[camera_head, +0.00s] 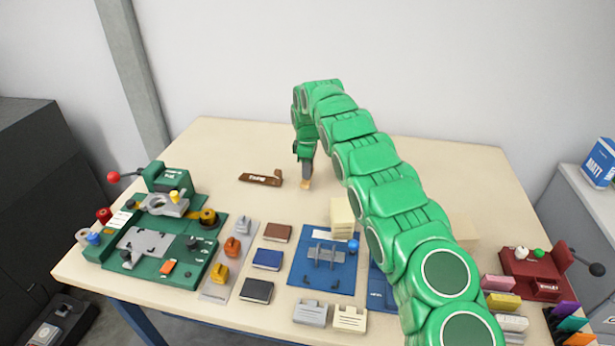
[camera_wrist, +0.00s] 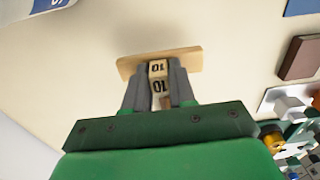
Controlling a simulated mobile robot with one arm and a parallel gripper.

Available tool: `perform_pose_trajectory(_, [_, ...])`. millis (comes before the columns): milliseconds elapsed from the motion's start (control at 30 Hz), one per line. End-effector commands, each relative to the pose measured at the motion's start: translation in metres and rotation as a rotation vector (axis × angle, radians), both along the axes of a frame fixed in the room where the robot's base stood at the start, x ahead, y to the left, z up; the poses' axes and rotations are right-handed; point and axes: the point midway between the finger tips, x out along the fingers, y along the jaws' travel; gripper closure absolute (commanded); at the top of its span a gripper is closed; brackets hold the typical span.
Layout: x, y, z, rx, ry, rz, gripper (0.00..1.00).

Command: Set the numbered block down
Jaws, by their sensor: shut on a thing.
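My gripper (camera_head: 305,182) is low over the rear middle of the table. In the wrist view my gripper (camera_wrist: 158,88) has its two grey fingers closed on a small pale block (camera_wrist: 159,70) with dark "10" marks. A light wooden strip (camera_wrist: 190,58) lies across just beyond the fingertips. I cannot tell whether the block touches it. In the head view a small tan piece (camera_head: 305,185) shows under the fingertips, too small to make out.
A brown lettered wooden piece (camera_head: 260,179) lies left of my gripper. Green fixtures (camera_head: 150,240), coloured books (camera_head: 267,259), a blue tray (camera_head: 323,270) and a cream stack (camera_head: 342,215) fill the front. A red device (camera_head: 535,275) stands front right. The rear right tabletop is clear.

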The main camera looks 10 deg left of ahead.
Motion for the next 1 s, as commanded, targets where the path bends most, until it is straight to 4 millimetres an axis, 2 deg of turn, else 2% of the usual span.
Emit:
perform_pose_trajectory(333, [-0.001, 0.0, -0.029, 0.0, 0.002, 0.0, 1.0])
perform_pose_trajectory(767, [0.0, 0.0, -0.034, 0.001, 0.002, 0.0, 1.0])
perform_pose_trajectory(800, [-0.001, 0.0, -0.034, 0.001, 0.002, 0.0, 0.72])
perform_pose_trajectory(933, [0.0, 0.0, -0.034, 0.001, 0.002, 0.0, 0.52])
perform_pose_trajectory(1000, [-0.001, 0.0, -0.034, 0.001, 0.002, 0.0, 0.5])
